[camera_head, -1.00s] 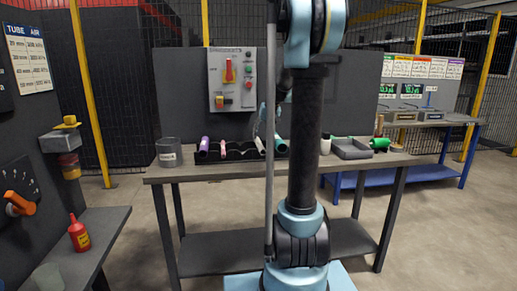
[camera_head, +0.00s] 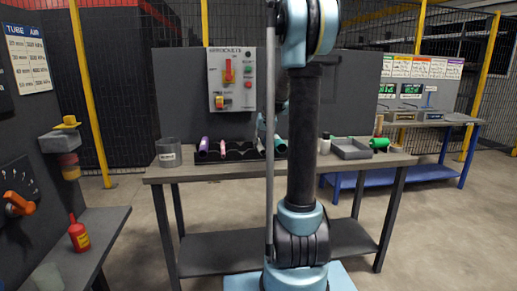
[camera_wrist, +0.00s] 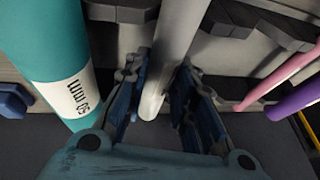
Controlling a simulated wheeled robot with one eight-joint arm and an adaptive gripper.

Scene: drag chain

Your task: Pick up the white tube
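The white tube (camera_wrist: 172,50) stands in the middle of the wrist view, its lower end between the fingers of my gripper (camera_wrist: 160,100). The fingers are apart, one on each side of the tube, with a gap visible at the right; I cannot tell whether the left one touches. In the head view the white tube (camera_head: 261,146) shows as a small sliver in the dark rack (camera_head: 236,157), and my gripper is largely hidden by my arm.
In the wrist view a teal tube (camera_wrist: 48,45) marked 50 mm stands close at left, with a pink tube (camera_wrist: 285,75) and a purple tube (camera_wrist: 297,97) at right. On the workbench (camera_head: 165,175) are a grey cup (camera_head: 169,153) and a grey tray (camera_head: 350,148).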

